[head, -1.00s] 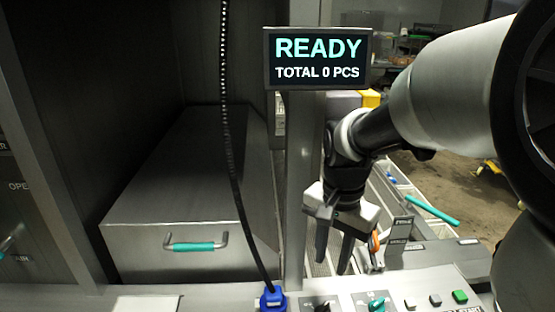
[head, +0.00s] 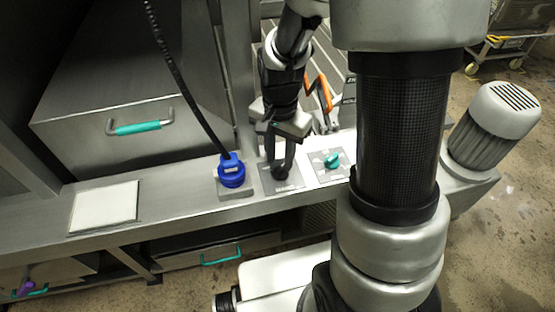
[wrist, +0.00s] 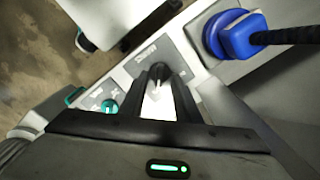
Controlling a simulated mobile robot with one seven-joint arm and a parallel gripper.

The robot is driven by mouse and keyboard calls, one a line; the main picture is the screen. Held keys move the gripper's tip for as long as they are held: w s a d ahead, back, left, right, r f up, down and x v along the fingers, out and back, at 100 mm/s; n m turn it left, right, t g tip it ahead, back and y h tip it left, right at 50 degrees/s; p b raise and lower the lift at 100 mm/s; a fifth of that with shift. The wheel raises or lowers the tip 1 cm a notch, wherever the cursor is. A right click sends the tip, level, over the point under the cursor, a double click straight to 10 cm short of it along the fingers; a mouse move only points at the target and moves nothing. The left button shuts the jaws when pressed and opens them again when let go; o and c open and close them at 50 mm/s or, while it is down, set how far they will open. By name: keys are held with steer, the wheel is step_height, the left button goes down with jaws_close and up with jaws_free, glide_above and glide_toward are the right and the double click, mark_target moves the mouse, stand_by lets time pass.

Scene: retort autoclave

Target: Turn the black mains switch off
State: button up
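The black mains switch (head: 281,174) is a small dark rotary knob on a grey labelled plate on the counter panel, right of the blue plug. My gripper (head: 280,169) points down at it, with its fingertips at the knob. In the wrist view the knob (wrist: 159,71) shows between the tips of my gripper (wrist: 159,77), with a pale pointer mark on it. The two fingers stand a little apart. I cannot tell whether they press on the knob. The fingers partly hide the knob in the head view.
The blue plug (head: 232,172) with its black cable stands close left of the switch; it also shows in the wrist view (wrist: 235,35). A teal knob (head: 332,160) sits close right. A metal box with a teal handle (head: 138,127) is behind left. A pale plate (head: 104,206) lies on the counter.

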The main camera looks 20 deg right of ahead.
mark_target(280, 169)
steer(key=shift+f, duration=1.8)
jaws_close()
